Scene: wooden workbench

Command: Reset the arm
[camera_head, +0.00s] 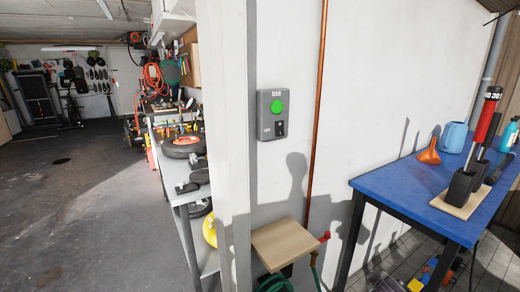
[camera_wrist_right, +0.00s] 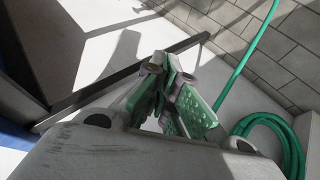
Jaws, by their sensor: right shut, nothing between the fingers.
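My right gripper (camera_wrist_right: 170,72) shows in the right wrist view, with green pads on the inner sides of its fingers. It is shut and empty, and its tips point away from the camera above the floor. Neither gripper nor either arm shows in the head view. My left gripper is in no view. A grey box with a green button (camera_head: 278,106) is fixed to the white wall in the head view.
A blue workbench (camera_head: 385,190) stands at the right, bearing an orange funnel (camera_head: 429,153) and a blue watering can (camera_head: 454,137). A small wooden shelf (camera_head: 283,243) juts from the wall. A green hose (camera_wrist_right: 270,130) lies coiled on the floor. Open floor (camera_head: 85,200) is at the left.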

